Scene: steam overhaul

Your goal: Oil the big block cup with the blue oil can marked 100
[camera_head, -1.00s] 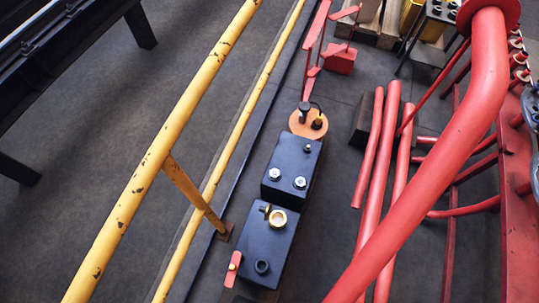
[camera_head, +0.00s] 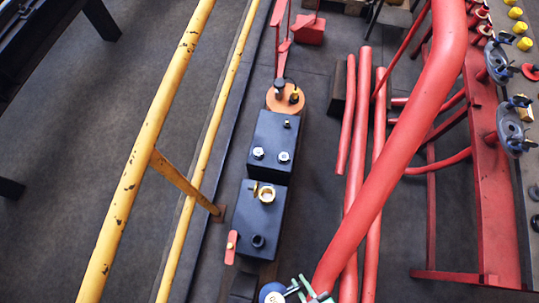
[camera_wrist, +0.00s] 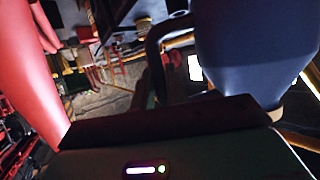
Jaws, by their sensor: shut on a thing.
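My gripper (camera_head: 296,290) shows at the bottom edge of the head view, shut on the blue oil can (camera_head: 272,292). The can also fills the upper right of the wrist view (camera_wrist: 255,45); no 100 marking is visible on it. Two dark blue blocks stand in line in the middle of the head view. The nearer block (camera_head: 245,212) carries an open brass-rimmed cup (camera_head: 267,195) and a dark round fitting (camera_head: 258,241). The farther block (camera_head: 272,138) has two silver fittings. My gripper and the can are below the blocks in the picture, apart from them.
Yellow rails (camera_head: 140,165) run along the left of the blocks. Thick red pipes (camera_head: 395,150) stand to the right, one close beside my gripper. An orange disc (camera_head: 285,98) with small fittings lies beyond the blocks. A red lever (camera_head: 231,247) is at the near block's left.

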